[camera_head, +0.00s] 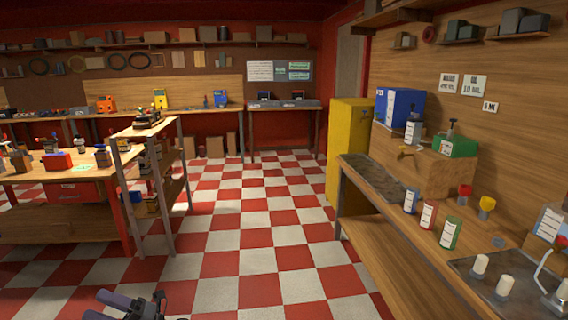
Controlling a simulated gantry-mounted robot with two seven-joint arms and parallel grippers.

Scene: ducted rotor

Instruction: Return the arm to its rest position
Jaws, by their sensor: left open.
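My left gripper (136,304) shows at the bottom edge of the head view, low over the red and white checkered floor. Its fingers are open, and I see nothing between them. It is apart from the benches and shelves. Most of my left arm is cut off by the frame's lower edge. My right gripper does not show.
A wooden workbench (60,231) with tools stands at left, beside a narrow shelf rack (166,195). At right, a long bench (388,231) holds bottles and boxes. A yellow cabinet (347,140) stands behind it. The checkered floor (262,240) between them is clear.

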